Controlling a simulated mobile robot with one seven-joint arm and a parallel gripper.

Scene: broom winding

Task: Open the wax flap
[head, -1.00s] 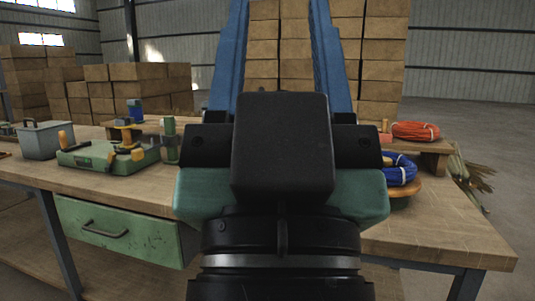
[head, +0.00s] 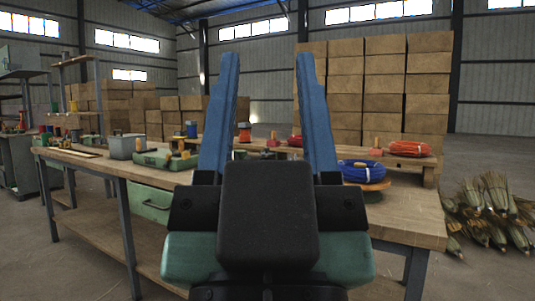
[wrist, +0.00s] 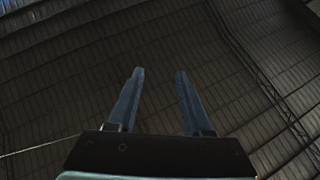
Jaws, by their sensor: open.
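My gripper (head: 267,62) is in the middle of the head view, its two blue fingers raised and spread with nothing between them. It also shows open in the wrist view (wrist: 159,73), against the roof and wall panels. I cannot make out a wax flap. On the workbench (head: 412,213), left of my gripper, stand a grey box with a handle (head: 125,147) and a low green unit (head: 160,161); I cannot tell if either has the flap. My gripper hides part of the bench top.
A green drawer (head: 151,203) is under the bench top. Broom-straw bundles (head: 490,210) lie on the floor at right. Cardboard boxes (head: 385,90) are stacked behind.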

